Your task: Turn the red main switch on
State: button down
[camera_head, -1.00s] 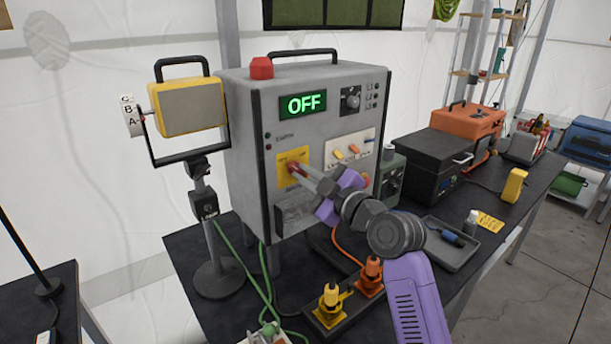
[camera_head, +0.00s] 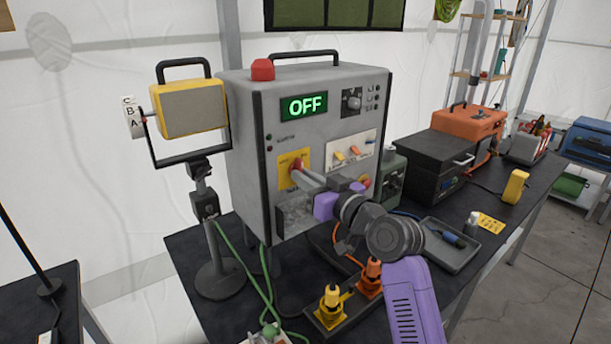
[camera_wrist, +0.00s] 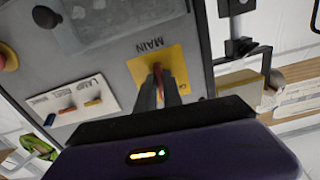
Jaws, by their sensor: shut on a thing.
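The red main switch (camera_wrist: 157,72) sits on a yellow plate (camera_wrist: 178,60) labelled MAIN in the wrist view. In the head view the yellow plate (camera_head: 285,162) is on the front of the grey power box (camera_head: 250,140), and the red switch (camera_head: 298,164) shows at the fingertips. My gripper (camera_head: 300,172) reaches in from the right and is shut on the switch; its fingers (camera_wrist: 159,84) hide part of it.
A yellow lamp (camera_head: 188,106) stands at the left. Yellow and orange plugs (camera_head: 331,297) sit in a strip in front. A black case (camera_head: 437,160) and a tray (camera_head: 455,255) are at the right.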

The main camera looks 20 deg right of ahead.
jog(key=m+p, duration=0.3)
jog(key=m, duration=0.5)
jog(key=shift+a, duration=0.15)
dwell(0.4)
jog(key=c, duration=1.5)
grip_release()
jog(key=shift+s, duration=0.15)
jog(key=shift+b+v, duration=0.7)
jog(key=shift+v, duration=3.15)
